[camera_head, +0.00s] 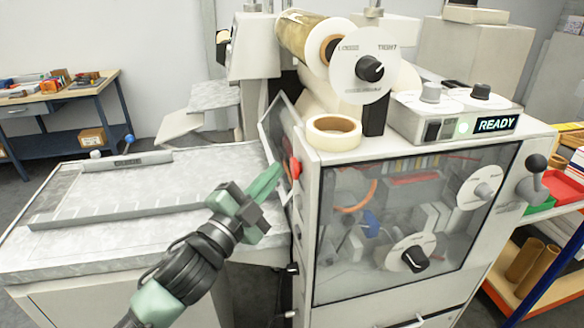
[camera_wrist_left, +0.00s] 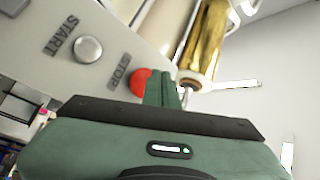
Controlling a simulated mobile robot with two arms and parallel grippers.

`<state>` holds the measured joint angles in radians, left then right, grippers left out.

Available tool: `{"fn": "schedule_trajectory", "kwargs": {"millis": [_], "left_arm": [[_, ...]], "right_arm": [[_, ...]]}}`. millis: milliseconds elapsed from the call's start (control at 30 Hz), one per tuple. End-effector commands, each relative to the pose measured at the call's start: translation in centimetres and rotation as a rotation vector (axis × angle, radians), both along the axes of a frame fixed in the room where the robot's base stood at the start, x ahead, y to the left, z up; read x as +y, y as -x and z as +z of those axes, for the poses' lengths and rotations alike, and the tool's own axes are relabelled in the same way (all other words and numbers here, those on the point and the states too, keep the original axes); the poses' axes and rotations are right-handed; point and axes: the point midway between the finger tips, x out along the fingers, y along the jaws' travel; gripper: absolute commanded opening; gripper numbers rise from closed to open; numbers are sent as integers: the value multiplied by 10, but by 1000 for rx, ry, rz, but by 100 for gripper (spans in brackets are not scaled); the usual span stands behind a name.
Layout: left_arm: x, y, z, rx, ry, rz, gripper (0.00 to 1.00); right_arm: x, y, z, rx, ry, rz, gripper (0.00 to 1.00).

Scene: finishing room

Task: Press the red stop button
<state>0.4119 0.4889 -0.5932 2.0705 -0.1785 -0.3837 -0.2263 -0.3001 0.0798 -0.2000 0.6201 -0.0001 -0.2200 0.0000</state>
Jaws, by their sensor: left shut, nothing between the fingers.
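The red stop button (camera_head: 296,168) sits on the left side of the white machine, near its front upper corner. In the left wrist view the red button (camera_wrist_left: 139,82) is beside the word STOP, partly hidden behind my fingers. My left gripper (camera_head: 268,178) is shut and empty, its green fingertips pointing at the button from the left. In the left wrist view the fingertips (camera_wrist_left: 163,80) overlap the button's right edge; I cannot tell whether they touch it. A grey START button (camera_wrist_left: 88,49) is on the same panel. My right gripper is not in view.
A roll of tape (camera_head: 334,133) lies on the machine top, near a control box with a lit READY display (camera_head: 496,124). A flat feed table (camera_head: 120,240) extends left of the machine. A tilted clear guard (camera_head: 280,140) stands close above my fingertips. A shelf (camera_head: 550,262) is at right.

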Motion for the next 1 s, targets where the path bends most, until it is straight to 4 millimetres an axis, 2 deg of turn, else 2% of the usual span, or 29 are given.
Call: {"fn": "schedule_trajectory", "kwargs": {"millis": [267,700,1000], "left_arm": [[4,1,-1,1,-2,1,0],[44,11,-1,1,-2,1,0],[49,13,0,0,0,0,0]], "right_arm": [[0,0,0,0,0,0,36],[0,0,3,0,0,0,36],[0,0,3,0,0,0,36]]}}
